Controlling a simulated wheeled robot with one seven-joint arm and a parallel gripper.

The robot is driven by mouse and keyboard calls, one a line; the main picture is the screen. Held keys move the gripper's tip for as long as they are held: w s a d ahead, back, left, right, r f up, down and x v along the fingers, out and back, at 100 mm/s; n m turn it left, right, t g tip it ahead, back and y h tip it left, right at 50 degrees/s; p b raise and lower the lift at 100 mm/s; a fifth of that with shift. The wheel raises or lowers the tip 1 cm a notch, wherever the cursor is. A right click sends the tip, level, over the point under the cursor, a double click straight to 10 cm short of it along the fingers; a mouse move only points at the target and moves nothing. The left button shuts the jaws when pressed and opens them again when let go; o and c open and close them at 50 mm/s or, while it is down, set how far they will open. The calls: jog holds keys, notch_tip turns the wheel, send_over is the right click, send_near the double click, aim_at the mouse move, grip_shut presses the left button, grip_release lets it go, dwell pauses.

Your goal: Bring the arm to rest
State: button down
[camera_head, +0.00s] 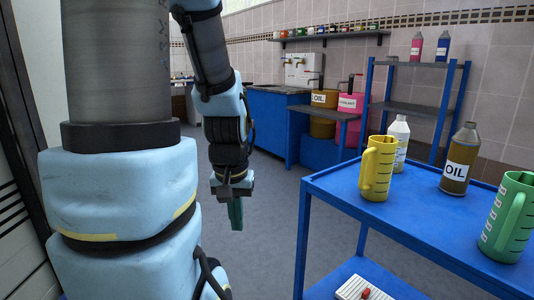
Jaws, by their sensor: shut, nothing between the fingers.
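My arm fills the left of the head view, with light blue covers and dark grey links. Its forearm hangs down left of the middle. My gripper (236,213) is at its lower end and points down, with green fingers closed together and nothing between them. It hangs over open grey floor, to the left of the blue cart (440,238) and apart from it.
On the cart stand a yellow jug (377,168), a white bottle (400,140), an oil bottle (460,160) and a green jug (509,218). A blue shelf rack (410,105) and a blue counter (268,128) stand behind. Floor between gripper and counter is clear.

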notch_tip(320, 180, up, 10)
jog(key=p, duration=0.9)
jog(key=shift+r, duration=0.25)
